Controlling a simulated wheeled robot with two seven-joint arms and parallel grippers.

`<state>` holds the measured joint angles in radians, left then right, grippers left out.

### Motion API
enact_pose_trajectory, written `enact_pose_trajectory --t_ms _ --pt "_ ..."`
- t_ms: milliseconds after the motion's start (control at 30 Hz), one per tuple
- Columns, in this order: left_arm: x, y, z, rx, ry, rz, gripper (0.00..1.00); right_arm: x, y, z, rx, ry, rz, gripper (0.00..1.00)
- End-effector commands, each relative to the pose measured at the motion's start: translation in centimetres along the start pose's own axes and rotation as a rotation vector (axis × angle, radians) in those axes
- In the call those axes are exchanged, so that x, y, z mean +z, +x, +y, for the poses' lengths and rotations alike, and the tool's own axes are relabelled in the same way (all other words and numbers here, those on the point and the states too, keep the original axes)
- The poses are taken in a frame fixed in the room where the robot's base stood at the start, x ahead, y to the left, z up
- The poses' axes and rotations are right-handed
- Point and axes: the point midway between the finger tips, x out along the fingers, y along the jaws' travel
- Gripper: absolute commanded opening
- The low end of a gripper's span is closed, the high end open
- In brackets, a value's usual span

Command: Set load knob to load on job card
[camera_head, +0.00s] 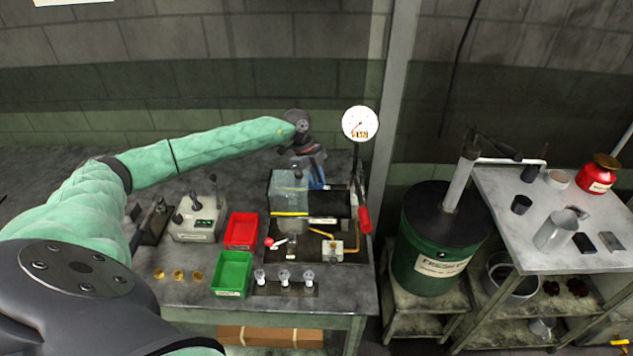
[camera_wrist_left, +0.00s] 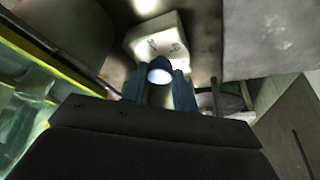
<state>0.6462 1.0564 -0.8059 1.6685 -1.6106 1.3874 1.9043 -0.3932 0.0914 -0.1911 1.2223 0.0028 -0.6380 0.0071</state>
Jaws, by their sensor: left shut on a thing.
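In the head view my left arm reaches over the bench, and its gripper (camera_head: 316,173) is behind the bench machine (camera_head: 318,207), partly hidden by it. In the left wrist view the blue fingers (camera_wrist_left: 160,90) are shut around a round knob (camera_wrist_left: 159,74) with a pale face. The knob sits in front of a pale plate (camera_wrist_left: 160,42) with small dark marks that I cannot read. A white sheet (camera_head: 70,1) is cut off at the top edge of the head view; I cannot tell if it is the job card. My right gripper is out of view.
A round gauge (camera_head: 360,123) stands above the machine, with a red-handled lever (camera_head: 364,219) beside it. A red bin (camera_head: 242,230), a green bin (camera_head: 232,272) and a control box (camera_head: 196,221) are on the bench. A green drum (camera_head: 436,265) stands to the right.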

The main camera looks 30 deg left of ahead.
Motion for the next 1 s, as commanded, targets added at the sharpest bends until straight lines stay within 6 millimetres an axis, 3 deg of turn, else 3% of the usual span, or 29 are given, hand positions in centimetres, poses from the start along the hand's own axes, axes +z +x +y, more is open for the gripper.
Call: enact_pose_trajectory --t_ms 733,767,833,867,1000 --pt "0.0 -0.1 0.0 -0.036 -0.082 -0.001 0.06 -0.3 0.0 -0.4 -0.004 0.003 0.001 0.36" --pt "0.0 -0.1 0.0 -0.036 -0.081 -0.001 0.33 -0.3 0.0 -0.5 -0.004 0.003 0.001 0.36" --pt "0.0 -0.1 0.0 -0.036 -0.081 -0.001 0.46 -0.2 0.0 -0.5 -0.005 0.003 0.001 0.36" --pt "0.0 -0.1 0.0 -0.036 -0.081 -0.001 0.50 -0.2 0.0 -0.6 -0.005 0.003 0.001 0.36" --pt "0.0 -0.1 0.0 -0.035 -0.081 -0.001 0.50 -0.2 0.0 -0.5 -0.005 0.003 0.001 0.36"
